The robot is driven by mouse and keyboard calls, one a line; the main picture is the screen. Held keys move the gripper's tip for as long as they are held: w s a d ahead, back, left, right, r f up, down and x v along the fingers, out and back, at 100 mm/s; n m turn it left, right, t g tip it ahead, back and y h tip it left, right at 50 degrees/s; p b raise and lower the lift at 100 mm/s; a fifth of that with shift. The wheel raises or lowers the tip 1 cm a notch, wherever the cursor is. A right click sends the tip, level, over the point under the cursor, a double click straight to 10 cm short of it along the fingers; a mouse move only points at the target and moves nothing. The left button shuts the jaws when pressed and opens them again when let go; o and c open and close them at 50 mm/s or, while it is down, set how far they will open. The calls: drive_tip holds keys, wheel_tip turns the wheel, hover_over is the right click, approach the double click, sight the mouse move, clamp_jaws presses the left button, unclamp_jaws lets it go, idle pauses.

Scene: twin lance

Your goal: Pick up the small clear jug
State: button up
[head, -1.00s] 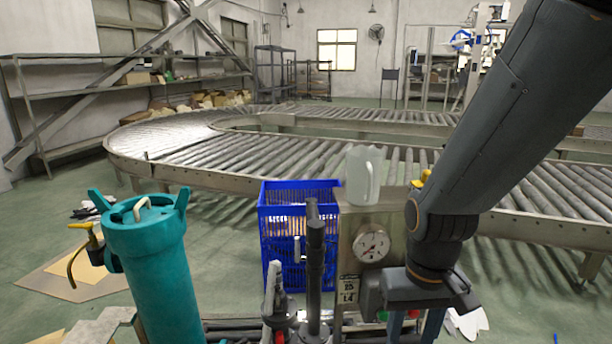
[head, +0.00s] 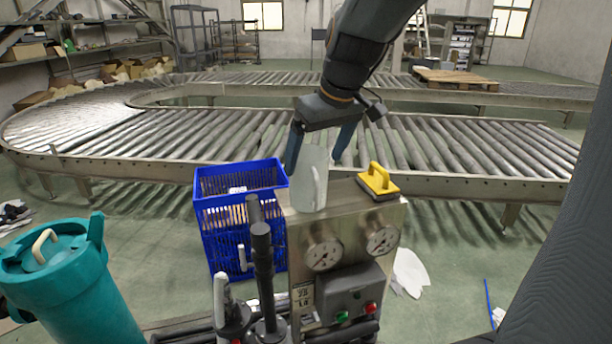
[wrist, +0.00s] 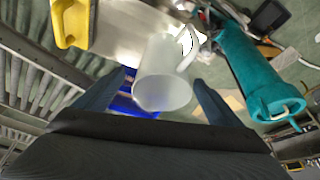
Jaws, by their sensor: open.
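The small clear jug (head: 308,182) is a frosted, pale vessel with a handle on its right side. It stands upright on the left end of the metal top of the gauge cabinet (head: 345,228) in the head view. My gripper (head: 318,162) is open and comes from above and behind, its two blue-grey fingers on either side of the jug's upper part in the picture. In the wrist view the jug (wrist: 163,85) shows between and beyond the fingertips, its round end toward the camera. I cannot tell whether a finger touches it.
A yellow-handled tool (head: 379,181) lies on the cabinet top, right of the jug. A blue crate (head: 240,215) is left of the cabinet. A teal cylinder (head: 65,285) stands at the front left. A roller conveyor (head: 440,145) runs behind.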

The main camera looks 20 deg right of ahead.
sight(307, 179)
drive_tip(key=x, duration=0.3)
drive_tip(key=shift+a+f+p, duration=0.15)
drive_tip(key=shift+a+p, duration=0.1)
drive_tip(key=shift+p, duration=0.15)
drive_tip(key=shift+p+x, duration=0.55)
drive_tip(key=shift+x, duration=1.6)
drive_tip(key=shift+s, duration=0.1)
drive_tip(key=c, duration=1.2)
